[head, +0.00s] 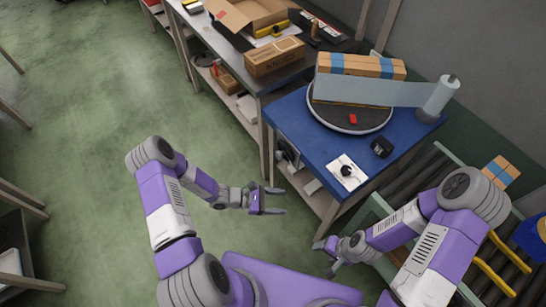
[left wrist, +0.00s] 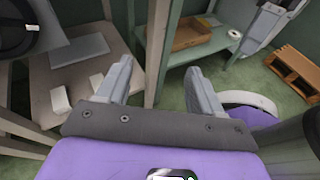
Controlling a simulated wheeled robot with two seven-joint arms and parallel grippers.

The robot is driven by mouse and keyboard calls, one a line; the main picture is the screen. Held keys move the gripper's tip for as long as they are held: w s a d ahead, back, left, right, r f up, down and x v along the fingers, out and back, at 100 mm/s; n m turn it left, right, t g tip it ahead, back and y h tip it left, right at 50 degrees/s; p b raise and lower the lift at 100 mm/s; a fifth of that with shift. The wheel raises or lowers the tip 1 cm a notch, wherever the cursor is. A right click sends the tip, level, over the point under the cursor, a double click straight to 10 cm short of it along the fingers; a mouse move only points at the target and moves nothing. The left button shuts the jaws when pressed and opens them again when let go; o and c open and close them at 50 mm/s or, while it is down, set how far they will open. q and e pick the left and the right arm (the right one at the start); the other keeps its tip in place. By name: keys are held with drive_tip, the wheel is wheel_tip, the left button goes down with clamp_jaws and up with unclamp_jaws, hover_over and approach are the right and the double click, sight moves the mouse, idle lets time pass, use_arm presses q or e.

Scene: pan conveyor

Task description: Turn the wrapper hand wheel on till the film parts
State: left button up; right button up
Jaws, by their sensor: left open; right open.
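The wrapper is a blue-topped table (head: 294,118) with a dark turntable (head: 340,124) carrying a brown carton load (head: 362,66) with blue bands. A pale film sheet (head: 385,93) runs unbroken from the load to an upright roll (head: 439,98) at the right. A dark round part on the table's left side (head: 288,153), partly hidden, looks like the hand wheel; a dark round shape (left wrist: 22,28) also shows in the left wrist view. My left gripper (head: 282,200) is open and empty, below and apart from it; its fingers show in the left wrist view (left wrist: 160,88). My right gripper (head: 328,257) is open and empty near the table's front.
A white plate with a black knob (head: 346,171) and a small black device (head: 382,147) are on the blue top. A roller conveyor (head: 408,182) with a carton (head: 500,170) lies right. A bench with cartons (head: 275,57) stands behind.

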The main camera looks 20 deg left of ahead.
sight(277, 156)
use_arm(q)
drive_tip(key=w+a+r+n+t+y, duration=0.2)
drive_tip(key=w+a+r+n+t, duration=0.1)
drive_tip(key=w+a+n+t, duration=0.55)
drive_tip(key=shift+m+t+y, duration=0.35)
drive_tip(key=shift+m+y, duration=0.05)
drive_tip(key=shift+m, duration=0.25)
drive_tip(key=w, duration=0.2)
drive_tip(key=w+d+b, duration=0.1)
drive_tip(key=w, duration=0.1)
drive_tip(key=w+d, duration=0.1)
drive_tip(key=w, duration=0.2)
drive_tip(key=shift+d, duration=0.1)
drive_tip(key=shift+s, duration=0.1)
drive_tip(key=shift+c, duration=0.5)
drive_tip(key=c, duration=0.9)
